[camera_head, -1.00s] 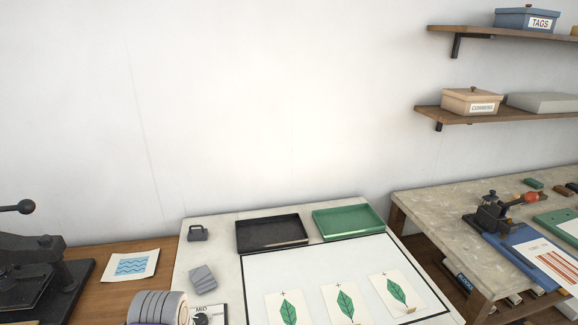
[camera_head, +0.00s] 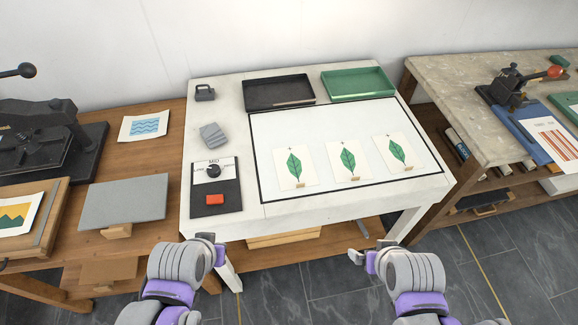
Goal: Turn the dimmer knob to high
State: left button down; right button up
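The dimmer knob (camera_head: 213,170) is a small dark round knob on a white label plate marked MID at the top and what looks like LOW at the left. The plate is at the far end of a dark control panel (camera_head: 202,192) on the left part of the white table. Which way the knob points is too small to tell. My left gripper (camera_head: 212,244) is in front of the table's near edge, below the panel, apart from the knob. My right gripper (camera_head: 362,258) is farther right, also in front of the table. Neither visibly holds anything; their finger gaps are unclear.
A red button (camera_head: 215,198) is on the panel nearer me. A framed light surface (camera_head: 320,125) with leaf prints is to the right. Black (camera_head: 278,93) and green (camera_head: 357,83) trays stand behind. A brown bench (camera_head: 165,185) adjoins the left.

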aim_at(214, 171)
jog(key=u, duration=0.4)
jog(key=i+u, duration=0.15)
jog(key=u, duration=0.7)
jog(key=i+l+u, duration=0.1)
jog(key=u, duration=0.35)
jog(key=l+u, duration=0.1)
jog(key=u, duration=0.3)
jog(key=i+l, duration=0.05)
